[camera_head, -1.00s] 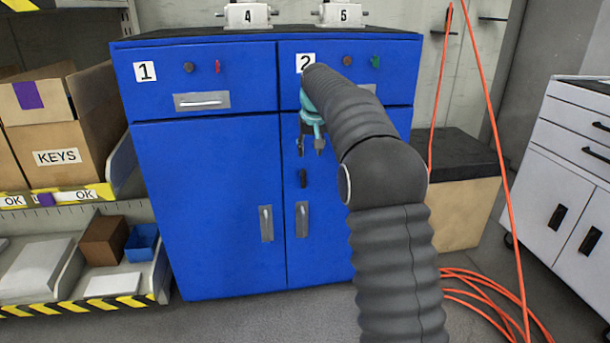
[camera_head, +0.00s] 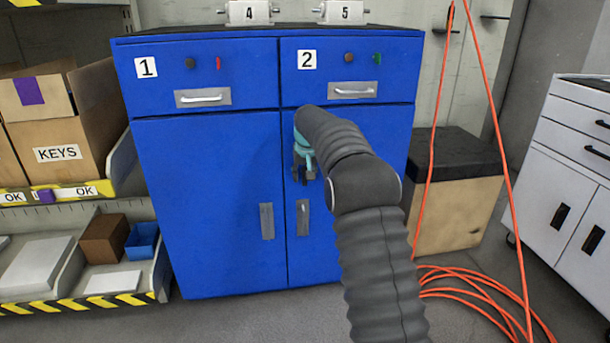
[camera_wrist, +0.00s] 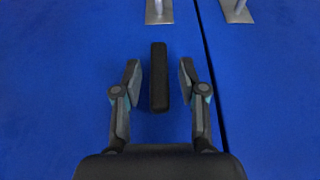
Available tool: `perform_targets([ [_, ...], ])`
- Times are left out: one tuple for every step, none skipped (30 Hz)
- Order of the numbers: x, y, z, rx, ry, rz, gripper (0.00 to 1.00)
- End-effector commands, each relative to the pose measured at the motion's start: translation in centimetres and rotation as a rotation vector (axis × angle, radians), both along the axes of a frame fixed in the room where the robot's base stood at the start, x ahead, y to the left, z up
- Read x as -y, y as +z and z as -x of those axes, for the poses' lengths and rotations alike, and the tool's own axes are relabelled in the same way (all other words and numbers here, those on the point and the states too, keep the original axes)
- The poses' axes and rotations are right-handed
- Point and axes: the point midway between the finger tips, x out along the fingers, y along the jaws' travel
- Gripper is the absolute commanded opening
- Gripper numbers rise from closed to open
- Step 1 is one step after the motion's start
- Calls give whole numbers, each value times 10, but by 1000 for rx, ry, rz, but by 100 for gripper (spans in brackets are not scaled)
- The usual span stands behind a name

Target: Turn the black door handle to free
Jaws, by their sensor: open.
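The black door handle (camera_wrist: 159,77) is a short bar on a blue door, and it runs up and down in the wrist view. My gripper (camera_wrist: 159,80) is open, with one finger on each side of the handle. A narrow gap of blue shows between the handle and each finger. I cannot tell how deep the fingertips reach along it. In the head view my gripper (camera_head: 304,170) is at the right door of the blue cabinet (camera_head: 205,190), above the door's grey pull. There my gripper and arm hide the black handle.
The grey pulls of the left door (camera_head: 266,221) and right door (camera_head: 303,218) are close below my gripper. Drawers 1 (camera_head: 203,97) and 2 (camera_head: 353,90) are above, both shut. An orange hose (camera_head: 433,150) hangs at right. Shelves with boxes stand at left.

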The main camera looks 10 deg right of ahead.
Motion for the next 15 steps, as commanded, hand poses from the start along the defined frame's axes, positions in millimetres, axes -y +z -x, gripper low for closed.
perform_targets([
  [0,0,0,0,0,0,42],
  [0,0,0,0,0,0,42],
  [0,0,0,0,0,0,42],
  [0,0,0,0,0,0,42],
  [0,0,0,0,0,0,42],
  [0,0,0,0,0,0,32],
  [0,0,0,0,0,0,24],
  [0,0,0,0,0,0,17],
  [0,0,0,0,0,0,7],
  [0,0,0,0,0,0,0],
  [0,0,0,0,0,0,0],
  [0,0,0,0,0,0,0],
  [0,0,0,0,0,0,0],
  [6,0,0,0,-2,0,0],
  [4,0,0,0,-1,0,0],
])
